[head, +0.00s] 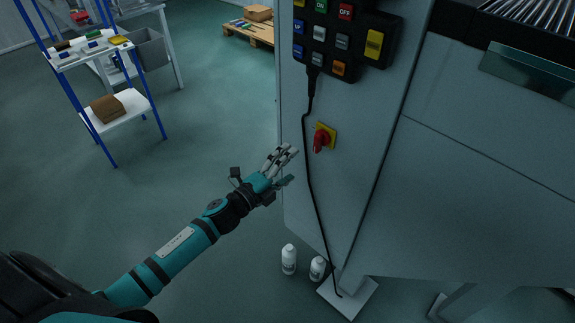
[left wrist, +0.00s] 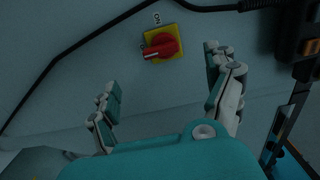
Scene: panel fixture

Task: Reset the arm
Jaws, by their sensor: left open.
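My left arm reaches in from the left in the head view, and its teal and grey hand-like gripper (head: 283,165) is open and empty. It is just left of the grey machine panel (head: 355,130) and below a red rotary switch (head: 321,140) on a yellow plate. In the left wrist view the red switch (left wrist: 160,48) is above and between the open fingers (left wrist: 165,85), apart from them. Its pale-marked end points left, and "ON" is printed above the plate. My right gripper is in neither view.
A control box (head: 342,38) with coloured buttons hangs above the switch, and its black cable (head: 306,140) runs down close to the switch. White bottles (head: 289,259) stand on the floor below. A blue-framed shelf (head: 120,108) is at the left; the floor between is clear.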

